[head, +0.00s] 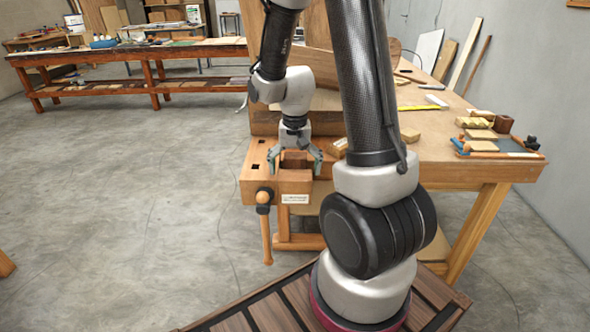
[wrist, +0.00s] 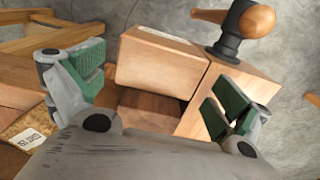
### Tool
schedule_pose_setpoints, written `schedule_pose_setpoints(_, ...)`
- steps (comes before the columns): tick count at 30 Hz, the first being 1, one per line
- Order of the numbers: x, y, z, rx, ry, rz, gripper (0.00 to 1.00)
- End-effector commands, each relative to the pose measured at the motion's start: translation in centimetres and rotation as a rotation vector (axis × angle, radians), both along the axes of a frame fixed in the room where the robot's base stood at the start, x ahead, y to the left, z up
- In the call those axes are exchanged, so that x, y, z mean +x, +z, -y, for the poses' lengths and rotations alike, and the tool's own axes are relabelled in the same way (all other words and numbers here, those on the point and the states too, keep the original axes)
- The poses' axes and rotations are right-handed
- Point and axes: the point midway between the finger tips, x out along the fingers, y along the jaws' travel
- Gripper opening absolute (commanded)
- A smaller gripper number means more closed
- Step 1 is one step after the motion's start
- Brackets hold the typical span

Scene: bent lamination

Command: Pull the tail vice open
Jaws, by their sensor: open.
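The tail vice (head: 296,186) is a wooden block with a white label at the near left end of the workbench. It also shows in the wrist view (wrist: 155,68). Its turning handle (head: 266,235) hangs down at the left from a dark screw head, seen at the top right in the wrist view (wrist: 235,22). My gripper (head: 295,163) points down over the vice, fingers spread. In the wrist view its green-padded fingers (wrist: 155,82) stand left and right of the wooden block, with nothing clamped between them. I cannot tell whether either finger touches the wood.
The workbench top (head: 447,150) carries a yellow ruler (head: 420,108), small wooden blocks and a tool tray (head: 497,147) at the right. Upright wooden boards stand behind my gripper. The concrete floor (head: 130,200) left of the vice is clear. Another bench (head: 130,55) stands far left.

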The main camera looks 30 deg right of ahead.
Motion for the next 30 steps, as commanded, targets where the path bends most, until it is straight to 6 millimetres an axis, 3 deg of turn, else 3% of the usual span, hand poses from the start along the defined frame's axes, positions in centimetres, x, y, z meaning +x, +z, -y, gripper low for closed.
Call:
schedule_pose_setpoints(9, 0.0, -0.49, 0.0, -0.001, 0.0, 0.001, 1.0)
schedule_pose_setpoints(22, -0.04, -0.54, -0.03, 0.001, 0.0, -0.001, 0.25)
schedule_pose_setpoints(30, -0.15, -0.72, -0.11, 0.002, -0.002, -0.003, 0.22)
